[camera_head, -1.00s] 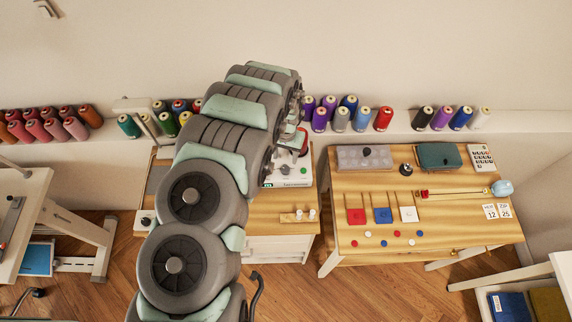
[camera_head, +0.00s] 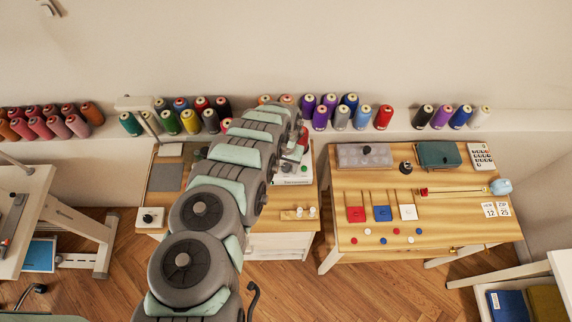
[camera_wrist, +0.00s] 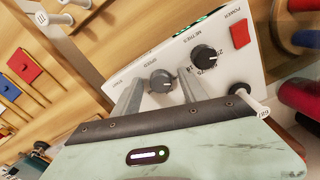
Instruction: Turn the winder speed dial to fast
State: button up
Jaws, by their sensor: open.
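The winder (camera_head: 291,180) is a white box on the left wooden table, partly behind my arm in the head view. In the wrist view its white panel (camera_wrist: 270,68) fills the middle. The grey speed dial (camera_wrist: 162,81) is a round knob beside the printed word SPEED; its pointer setting is too small to read. My gripper (camera_wrist: 160,80) is open, with one finger on each side of the speed dial. I cannot tell whether the fingers touch it. In the head view my gripper is hidden.
A black dial (camera_wrist: 207,56) marked METRES is close to the right finger, with a red power switch (camera_wrist: 240,34) beyond it. Thread spools (camera_head: 190,121) line the ledge behind. A second table (camera_head: 450,215) stands right.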

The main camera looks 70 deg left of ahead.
jog(key=shift+c, duration=0.5)
grip_shut()
